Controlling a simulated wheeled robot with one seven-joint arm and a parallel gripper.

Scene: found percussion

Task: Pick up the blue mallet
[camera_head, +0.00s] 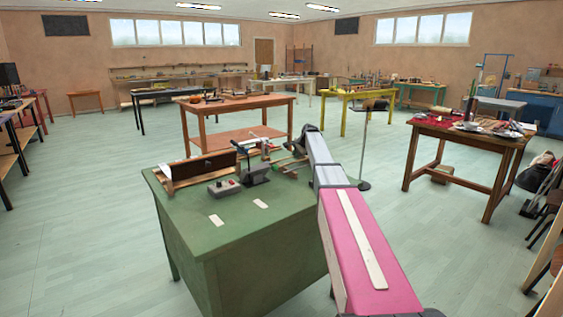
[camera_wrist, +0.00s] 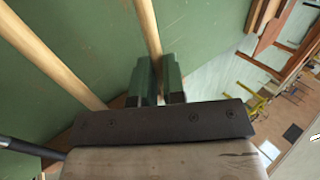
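My gripper (camera_wrist: 158,78) is over the green desk top, pointing down at it. Its two fingers stand close together, with one pale wooden stick (camera_wrist: 147,24) running up to the narrow gap between them. I cannot tell whether the fingers press on this stick or only straddle it. A second wooden stick (camera_wrist: 58,58) lies to the left, apart from the fingers. No blue mallet head shows clearly in either view. In the head view my gripper is small and dark by the desk's far right side, and its fingers cannot be made out.
The green desk (camera_head: 265,236) carries a grey control box (camera_head: 224,187), a dark clamp-like stand (camera_head: 256,172) and a long dark-fronted wooden box (camera_head: 203,164). A thin metal stand (camera_head: 363,150) rises just beyond the desk. A cluttered wooden table (camera_head: 455,138) is to the right, with open floor between.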

